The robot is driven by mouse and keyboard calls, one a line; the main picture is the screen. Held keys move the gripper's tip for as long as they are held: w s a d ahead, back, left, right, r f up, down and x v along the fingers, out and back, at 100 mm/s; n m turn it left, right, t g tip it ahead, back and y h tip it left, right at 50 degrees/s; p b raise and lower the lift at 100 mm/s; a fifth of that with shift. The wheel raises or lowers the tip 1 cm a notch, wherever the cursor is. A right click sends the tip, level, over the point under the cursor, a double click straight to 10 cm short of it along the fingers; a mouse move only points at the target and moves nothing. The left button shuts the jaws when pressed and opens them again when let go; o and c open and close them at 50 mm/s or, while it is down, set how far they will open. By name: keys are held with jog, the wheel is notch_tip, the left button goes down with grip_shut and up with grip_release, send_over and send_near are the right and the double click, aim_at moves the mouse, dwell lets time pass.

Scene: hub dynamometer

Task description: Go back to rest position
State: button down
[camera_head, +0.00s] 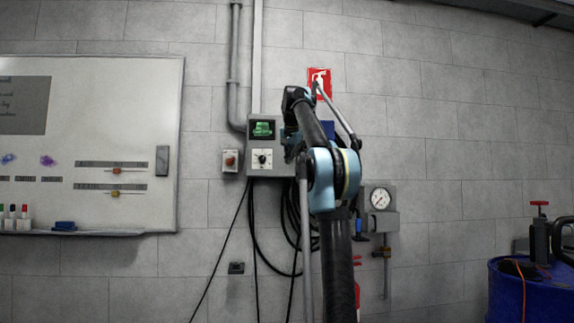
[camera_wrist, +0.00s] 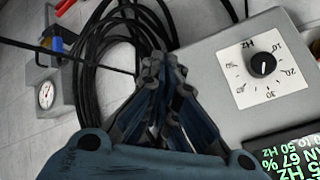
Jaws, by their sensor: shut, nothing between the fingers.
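My gripper (camera_wrist: 163,75) shows in the wrist view with its fingers drawn together and nothing between them. It is in front of a grey control box with a black knob (camera_wrist: 262,64) on a white Hz dial plate (camera_wrist: 258,70) and a green-lit display (camera_wrist: 295,158). In the head view the arm is raised before the wall and covers the right part of the control box (camera_head: 270,171). The knob (camera_head: 262,159) and display (camera_head: 262,130) stay visible there. The gripper's fingers are mostly hidden behind the arm in the head view.
Black cables (camera_head: 256,225) hang below the box. A red button box (camera_head: 230,160) is on its left, a pressure gauge (camera_head: 380,199) on its right. A whiteboard (camera_head: 130,150) is at left, and a blue drum (camera_head: 510,295) stands at lower right.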

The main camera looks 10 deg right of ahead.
dwell(0.4)
jog(key=s+f+n+g, duration=0.2)
jog(key=s+f+n, duration=0.1)
jog(key=s+f, duration=1.4)
jog(key=s+f+n+g, duration=0.2)
jog(key=s+f+n, duration=0.1)
jog(key=s+f, duration=1.5)
jog(key=s+f+n+g+y, duration=0.1)
jog(key=s+f+n+g, duration=0.1)
jog(key=s+f, duration=1.6)
notch_tip(320, 180, down, 12)
jog(key=shift+s+r+n+g, duration=0.1)
jog(key=shift+s+n+g, duration=0.1)
jog(key=shift+n+g, duration=0.15)
